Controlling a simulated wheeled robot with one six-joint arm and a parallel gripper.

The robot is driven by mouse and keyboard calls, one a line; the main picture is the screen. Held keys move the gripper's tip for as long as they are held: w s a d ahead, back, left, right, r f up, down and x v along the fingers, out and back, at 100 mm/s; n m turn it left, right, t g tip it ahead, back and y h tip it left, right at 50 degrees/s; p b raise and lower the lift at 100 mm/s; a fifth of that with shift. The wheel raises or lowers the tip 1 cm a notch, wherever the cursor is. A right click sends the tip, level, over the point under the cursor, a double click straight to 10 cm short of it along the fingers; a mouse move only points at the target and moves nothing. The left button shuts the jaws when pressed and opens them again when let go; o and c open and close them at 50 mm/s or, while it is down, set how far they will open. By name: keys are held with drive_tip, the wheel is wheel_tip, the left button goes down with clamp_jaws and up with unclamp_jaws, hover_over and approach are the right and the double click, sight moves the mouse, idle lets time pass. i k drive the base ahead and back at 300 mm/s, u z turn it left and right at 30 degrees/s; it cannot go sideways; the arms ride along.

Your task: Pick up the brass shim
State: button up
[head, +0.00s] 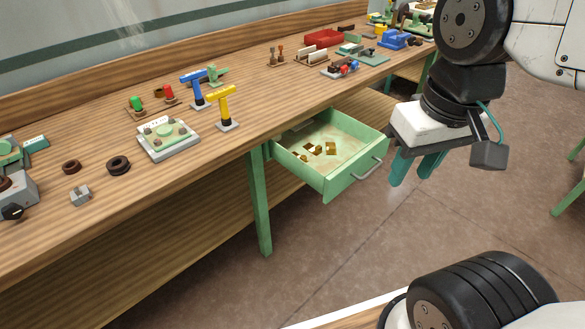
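Several small brass-coloured pieces (331,148) lie on the floor of an open green drawer (345,187) under the workbench. They are too small to tell for sure which one is the brass shim. My gripper (415,173) hangs to the right of the drawer, beyond its front and handle, with its teal fingers pointing down. The fingers stand apart with nothing visible between them. The gripper is clear of the brass pieces.
The drawer's handle (367,170) faces the open floor. The wooden bench top (245,145) above carries a blue tool (194,88), a yellow tool (221,105), dark rings (118,165) and a red tray (323,38). A green bench leg (259,205) stands left of the drawer.

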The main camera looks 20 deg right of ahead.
sight(303, 158)
drive_tip(key=u, duration=0.6)
drive_tip(key=i, duration=0.85)
drive_tip(key=z, duration=1.45)
